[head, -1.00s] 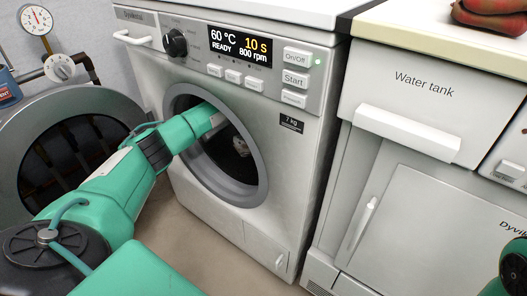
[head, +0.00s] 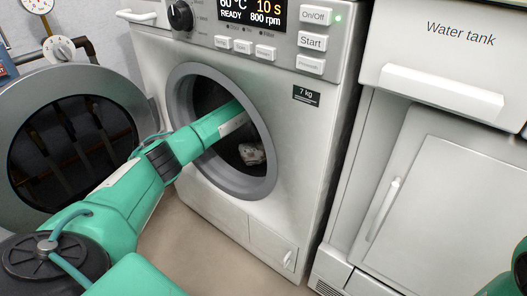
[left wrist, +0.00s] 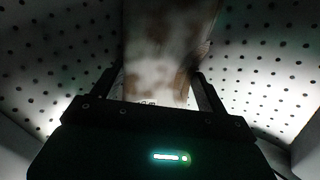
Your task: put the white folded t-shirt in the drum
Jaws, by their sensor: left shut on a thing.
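The white folded t-shirt (left wrist: 160,45), with brownish stains, is between the fingers of my left gripper (left wrist: 156,82) in the left wrist view. My left gripper is shut on it. The perforated metal wall of the drum (left wrist: 275,60) surrounds them. In the head view my left arm reaches through the round opening of the washing machine (head: 270,165), and the gripper itself is hidden inside. A pale bit of cloth (head: 252,154), probably the t-shirt, shows in the dark opening below my arm. My right gripper is not in view; only a bit of that arm shows at the right edge.
The round door (head: 22,110) stands wide open at the left. A water tank cabinet (head: 440,170) with handles stands to the right. The floor (head: 205,230) in front is clear.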

